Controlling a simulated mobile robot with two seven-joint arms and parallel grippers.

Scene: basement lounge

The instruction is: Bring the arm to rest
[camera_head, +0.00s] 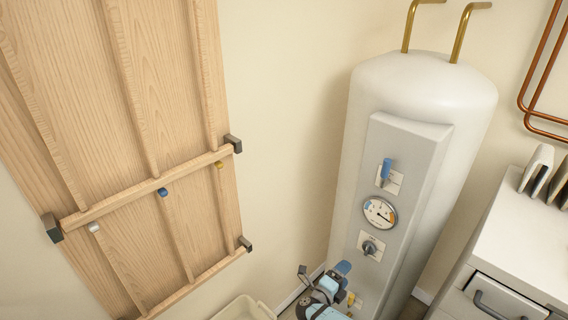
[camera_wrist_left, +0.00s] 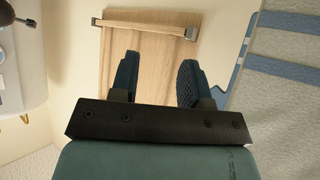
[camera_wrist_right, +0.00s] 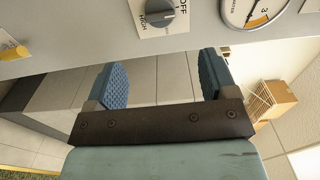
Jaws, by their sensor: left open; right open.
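My right gripper (camera_head: 323,277) is low in the head view, in front of the lower part of the white water tank (camera_head: 420,90). In the right wrist view its two blue fingers (camera_wrist_right: 162,78) are spread with nothing between them, below the knob (camera_wrist_right: 158,15) marked HIGH and OFF. That knob (camera_head: 370,248) also shows on the grey panel in the head view, apart from the gripper. My left gripper (camera_wrist_left: 158,75) shows only in its own wrist view. It is open and empty, with the wooden panel (camera_wrist_left: 150,50) beyond it.
The tank's panel carries a blue lever (camera_head: 387,168), a round gauge (camera_head: 380,212) and a yellow part (camera_head: 351,299). A wooden wall rack (camera_head: 150,100) hangs at the left. A pale bin (camera_head: 243,309) stands below. A white cabinet (camera_head: 520,240) is at the right.

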